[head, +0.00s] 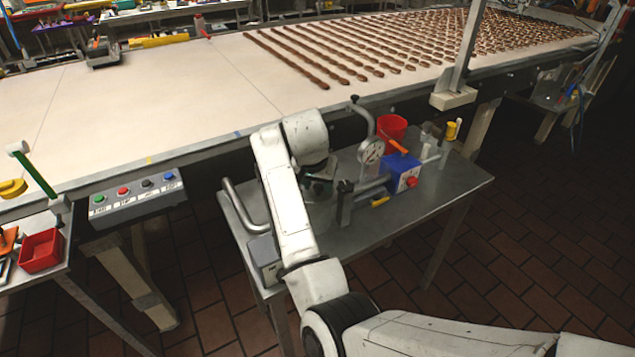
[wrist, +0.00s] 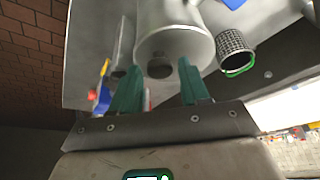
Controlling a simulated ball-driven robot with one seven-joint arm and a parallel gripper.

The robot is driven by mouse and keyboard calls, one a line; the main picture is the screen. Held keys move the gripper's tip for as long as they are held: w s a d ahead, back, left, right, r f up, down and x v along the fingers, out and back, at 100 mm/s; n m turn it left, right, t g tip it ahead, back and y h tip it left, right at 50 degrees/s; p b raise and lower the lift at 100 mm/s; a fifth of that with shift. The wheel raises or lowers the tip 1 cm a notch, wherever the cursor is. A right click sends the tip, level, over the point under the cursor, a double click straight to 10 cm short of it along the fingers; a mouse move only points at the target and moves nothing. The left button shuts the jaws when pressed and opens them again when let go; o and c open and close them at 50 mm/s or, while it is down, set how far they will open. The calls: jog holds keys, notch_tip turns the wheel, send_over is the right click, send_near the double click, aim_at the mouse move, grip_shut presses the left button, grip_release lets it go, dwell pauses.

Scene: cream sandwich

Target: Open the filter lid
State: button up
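A metal cylindrical housing (wrist: 175,22) fills the top middle of the wrist view. Its near end face has a small dark knob (wrist: 160,68), perhaps the lid's. My gripper (wrist: 158,78) has two green fingers spread apart, with nothing held between them. The knob shows between the fingertips; I cannot tell how far beyond them it is. In the head view my gripper (head: 318,185) points down over the metal side table, above the partly hidden cylinder (head: 318,216). My arm hides much of that area.
A mesh strainer with a green rim (wrist: 236,52) is beside the housing. On the side table (head: 395,225) are a pressure gauge (head: 371,151), a blue box (head: 402,173), a red cup (head: 391,128) and a bent pipe (head: 238,207). The conveyor (head: 170,95) runs behind.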

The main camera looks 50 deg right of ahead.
grip_shut()
jog(key=shift+r, duration=0.15)
dwell(0.4)
